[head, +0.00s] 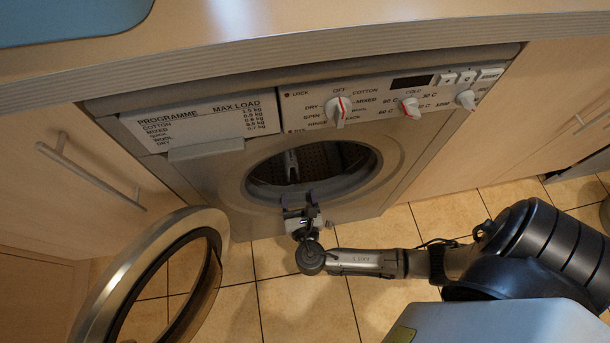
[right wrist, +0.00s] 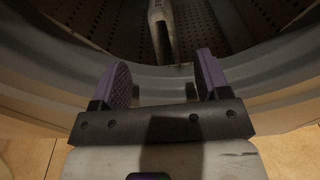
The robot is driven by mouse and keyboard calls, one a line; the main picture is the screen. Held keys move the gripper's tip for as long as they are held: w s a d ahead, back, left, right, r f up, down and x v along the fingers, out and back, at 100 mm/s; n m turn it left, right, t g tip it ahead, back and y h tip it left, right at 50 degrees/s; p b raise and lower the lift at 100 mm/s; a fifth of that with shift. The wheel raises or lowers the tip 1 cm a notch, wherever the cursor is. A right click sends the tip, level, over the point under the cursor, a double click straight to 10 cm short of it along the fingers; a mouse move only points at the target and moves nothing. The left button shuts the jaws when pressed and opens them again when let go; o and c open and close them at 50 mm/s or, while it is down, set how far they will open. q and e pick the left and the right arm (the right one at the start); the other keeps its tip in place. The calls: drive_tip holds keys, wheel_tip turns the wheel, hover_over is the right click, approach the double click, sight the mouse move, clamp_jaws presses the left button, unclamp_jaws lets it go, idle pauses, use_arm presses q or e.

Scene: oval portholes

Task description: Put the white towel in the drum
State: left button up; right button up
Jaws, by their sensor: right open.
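The washing machine's drum (head: 330,158) shows through its round opening in the head view, dark inside with a perforated metal wall. The right wrist view shows the drum's perforated wall (right wrist: 205,22) and a pale grey rib-like piece (right wrist: 160,22) in it. My right gripper (head: 298,196) is at the lower rim of the opening, pointing into it. Its purple-padded fingers are apart, with nothing between them in the right wrist view (right wrist: 165,80). I see no white towel in either view. My left gripper is not in view.
The round machine door (head: 105,290) stands open at the lower left. The control panel (head: 375,105) and programme drawer (head: 205,120) are above the opening, under a wooden worktop (head: 300,22). Cabinets flank the machine. The tiled floor (head: 240,310) before it looks clear.

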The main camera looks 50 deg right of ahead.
drive_tip(key=s+r+m+g+y, duration=0.1)
drive_tip(key=s+m+g+y, duration=0.8)
drive_tip(key=s+m, duration=0.7)
drive_tip(key=shift+a+m+g+y, duration=0.35)
drive_tip(key=shift+m+y, duration=0.35)
drive_tip(key=shift+m, duration=4.6)
drive_tip(key=shift+d+r, duration=0.1)
drive_tip(key=shift+r, duration=0.05)
